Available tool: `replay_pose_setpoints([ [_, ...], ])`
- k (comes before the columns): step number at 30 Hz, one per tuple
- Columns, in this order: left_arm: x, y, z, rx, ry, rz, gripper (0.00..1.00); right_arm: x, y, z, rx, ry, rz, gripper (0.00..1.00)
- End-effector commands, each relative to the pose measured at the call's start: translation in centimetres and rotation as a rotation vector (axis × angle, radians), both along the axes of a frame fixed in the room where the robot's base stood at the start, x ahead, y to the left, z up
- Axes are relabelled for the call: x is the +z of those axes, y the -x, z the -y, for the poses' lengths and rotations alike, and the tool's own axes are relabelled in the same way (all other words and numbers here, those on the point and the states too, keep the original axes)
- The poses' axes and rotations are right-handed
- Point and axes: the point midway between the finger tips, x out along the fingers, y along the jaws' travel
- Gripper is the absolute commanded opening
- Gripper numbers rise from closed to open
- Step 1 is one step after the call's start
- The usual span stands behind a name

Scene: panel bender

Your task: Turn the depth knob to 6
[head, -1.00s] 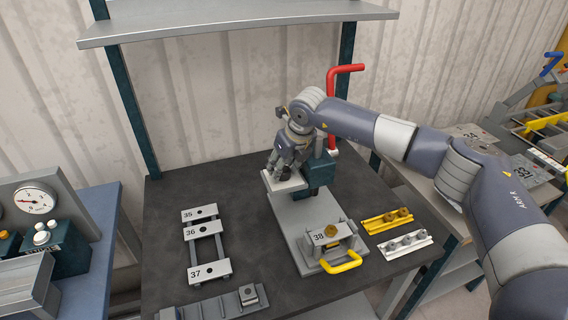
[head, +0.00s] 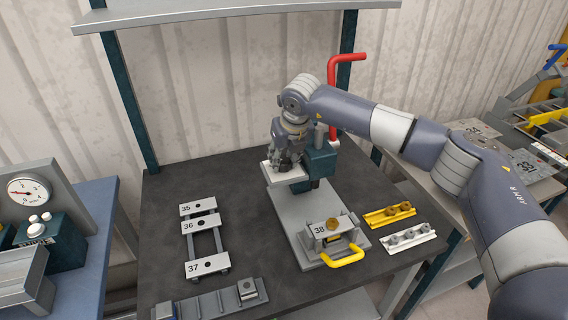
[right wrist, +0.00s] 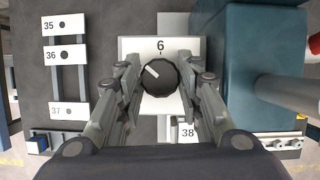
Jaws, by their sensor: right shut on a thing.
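The depth knob (right wrist: 159,79) is a black ribbed dial with a white pointer line, on a white plate (right wrist: 185,49) in the right wrist view. The plate carries the number 6 above the knob. The pointer slants to the upper left, away from the 6. My right gripper (right wrist: 160,86) has its fingers on both sides of the knob and is shut on it. In the head view my right gripper (head: 287,163) reaches down onto the plate of the bender (head: 318,163) and hides the knob. My left gripper is not in view.
A red lever (head: 333,90) rises behind the bender. A block marked 38 (head: 321,229) with a yellow handle (head: 343,259) sits in front. A rack with plates 35, 36 and 37 (head: 206,266) lies left. Yellow (head: 389,215) and white (head: 408,240) strips lie right.

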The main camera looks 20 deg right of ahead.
Motion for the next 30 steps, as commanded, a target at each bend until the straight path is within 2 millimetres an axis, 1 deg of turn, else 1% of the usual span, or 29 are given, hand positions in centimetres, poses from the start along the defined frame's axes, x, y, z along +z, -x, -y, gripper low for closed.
replay_pose_setpoints([
  [1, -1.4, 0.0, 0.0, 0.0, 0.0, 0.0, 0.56, -0.5, -0.1, -0.1, -0.036, 0.0, 0.004, 0.1],
  [3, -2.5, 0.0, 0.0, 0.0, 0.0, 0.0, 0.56, -0.6, -0.1, -0.2, -0.1, 0.0, 0.005, 0.1],
  [9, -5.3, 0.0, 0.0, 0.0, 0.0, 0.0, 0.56, -0.5, -0.1, -0.3, -0.291, -0.001, 0.006, 0.1],
  [15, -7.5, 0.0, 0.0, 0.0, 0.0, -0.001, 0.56, -0.4, -0.2, -0.3, -0.477, 0.0, 0.006, 0.1],
  [21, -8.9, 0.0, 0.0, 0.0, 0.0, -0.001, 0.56, -0.2, -0.2, -0.4, -0.637, 0.0, 0.004, 0.1],
  [30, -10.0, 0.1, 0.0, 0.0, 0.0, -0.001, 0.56, 0.0, -0.2, -0.4, -0.794, 0.001, 0.004, 0.1],
])
